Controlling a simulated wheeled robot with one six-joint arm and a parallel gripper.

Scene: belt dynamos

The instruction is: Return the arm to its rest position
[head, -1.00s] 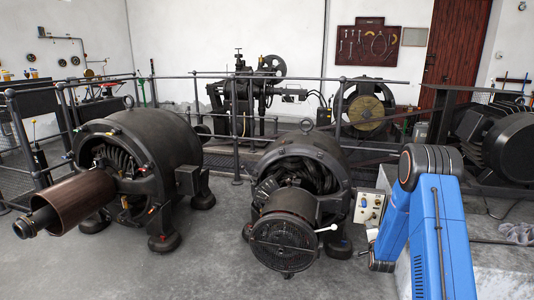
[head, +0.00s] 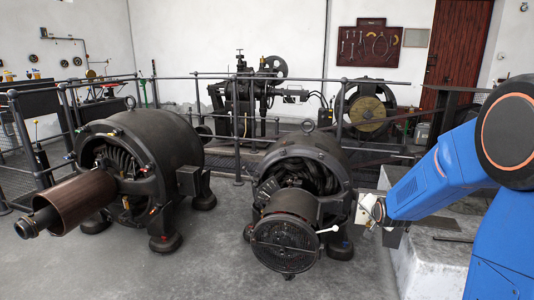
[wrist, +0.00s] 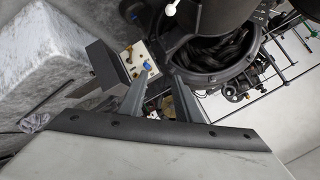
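My gripper (wrist: 162,80) shows in the wrist view as two grey fingers set apart, with nothing held between them. In the head view my blue arm reaches in from the right, and its end is by the small control box (head: 363,211). That box is partly hidden there by the end of my arm. In the wrist view the box's cream panel (wrist: 138,60), with a blue knob, lies beyond the fingertips. I cannot tell whether the gripper touches it.
A dynamo with a round mesh end (head: 284,246) and a white lever stands just left of my arm. A second dynamo (head: 150,150) stands farther left. A pale stone block (head: 430,262) lies below my arm. Railings (head: 240,110) run behind. The front floor is clear.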

